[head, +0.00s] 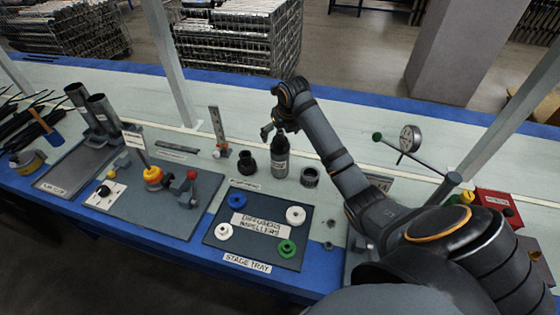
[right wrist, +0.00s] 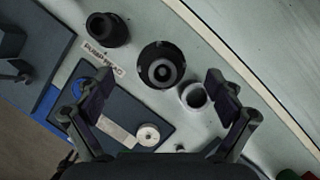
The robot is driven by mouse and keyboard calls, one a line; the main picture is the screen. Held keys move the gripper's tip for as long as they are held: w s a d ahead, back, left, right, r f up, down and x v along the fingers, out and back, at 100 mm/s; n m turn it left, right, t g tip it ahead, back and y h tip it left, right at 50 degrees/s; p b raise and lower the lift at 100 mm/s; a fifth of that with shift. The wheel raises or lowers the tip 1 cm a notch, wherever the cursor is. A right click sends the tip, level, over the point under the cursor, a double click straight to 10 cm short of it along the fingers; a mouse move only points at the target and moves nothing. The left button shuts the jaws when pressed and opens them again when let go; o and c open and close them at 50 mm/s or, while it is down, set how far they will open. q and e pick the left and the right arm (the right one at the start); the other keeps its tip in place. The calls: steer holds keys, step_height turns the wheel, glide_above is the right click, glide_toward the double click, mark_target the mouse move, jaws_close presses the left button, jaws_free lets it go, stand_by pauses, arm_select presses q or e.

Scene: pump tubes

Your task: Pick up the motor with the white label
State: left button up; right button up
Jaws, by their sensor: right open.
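The motor (head: 281,163) is a dark upright cylinder with a small white label, standing on the bench behind the stage tray. In the right wrist view the motor (right wrist: 161,66) is seen from above as a round dark body with a grey centre, between the line of my fingers and the picture's top. My right gripper (head: 273,129) is above the motor's top in the head view. The right wrist view shows its two fingers (right wrist: 160,92) spread wide with nothing between the pads. My left gripper is not in view.
A black pump head (head: 246,163) stands left of the motor and a dark hollow ring (head: 309,177) stands close on its right. The stage tray (head: 262,259) with blue, white and green impellers lies in front. A gauge (head: 409,139) stands at right.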

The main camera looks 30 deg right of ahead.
mark_target(280, 155)
steer(key=x, duration=0.7)
steer(key=shift+s+d+f, duration=0.1)
steer(key=shift+f, duration=0.25)
steer(key=shift+c, duration=0.5)
steer(key=c, duration=1.7)
steer(key=shift+r, duration=0.35)
steer(key=shift+c, duration=0.7)
steer(key=shift+f, duration=0.1)
